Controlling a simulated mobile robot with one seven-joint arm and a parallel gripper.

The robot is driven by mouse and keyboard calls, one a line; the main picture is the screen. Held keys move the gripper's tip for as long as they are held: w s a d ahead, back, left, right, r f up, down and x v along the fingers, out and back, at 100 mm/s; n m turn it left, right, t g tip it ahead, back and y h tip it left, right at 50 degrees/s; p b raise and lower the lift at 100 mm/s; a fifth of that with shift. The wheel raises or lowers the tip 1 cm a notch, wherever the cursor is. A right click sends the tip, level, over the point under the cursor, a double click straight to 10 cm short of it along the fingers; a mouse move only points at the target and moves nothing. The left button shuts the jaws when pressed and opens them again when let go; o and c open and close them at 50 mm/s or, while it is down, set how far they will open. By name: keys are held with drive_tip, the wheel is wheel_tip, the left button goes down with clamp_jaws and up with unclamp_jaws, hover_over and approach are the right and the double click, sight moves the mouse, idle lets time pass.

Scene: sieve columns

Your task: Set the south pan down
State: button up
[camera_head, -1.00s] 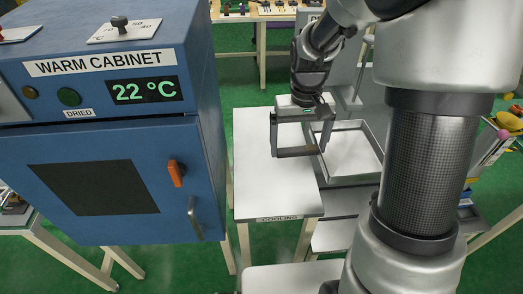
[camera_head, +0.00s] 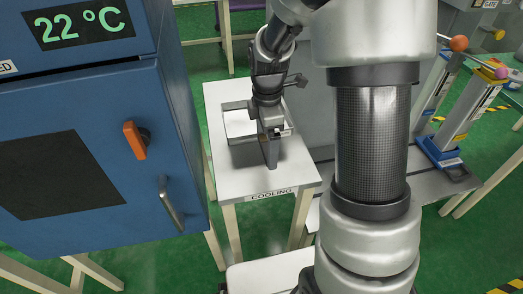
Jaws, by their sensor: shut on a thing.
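The pan (camera_head: 239,122) is a shallow square tray with a grey rim and a pale inside. It is over the white table labelled COOLING (camera_head: 229,185), towards its far half. My gripper (camera_head: 270,158) points down at the pan's right and near side and is shut on it. The gripper and wrist hide much of the pan's right part. I cannot tell whether the pan's underside touches the tabletop or is slightly above it.
The blue warm cabinet (camera_head: 90,130), reading 22 °C, stands close on the left, with an orange knob (camera_head: 135,140) and a door handle (camera_head: 171,203). The near part of the cooling table is bare. Blue-based column stands (camera_head: 445,150) are at the right.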

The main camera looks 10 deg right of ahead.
drive_tip(key=shift+w+f+b, duration=0.1)
drive_tip(key=shift+f+b, duration=0.4)
drive_tip(key=shift+f, duration=2.65)
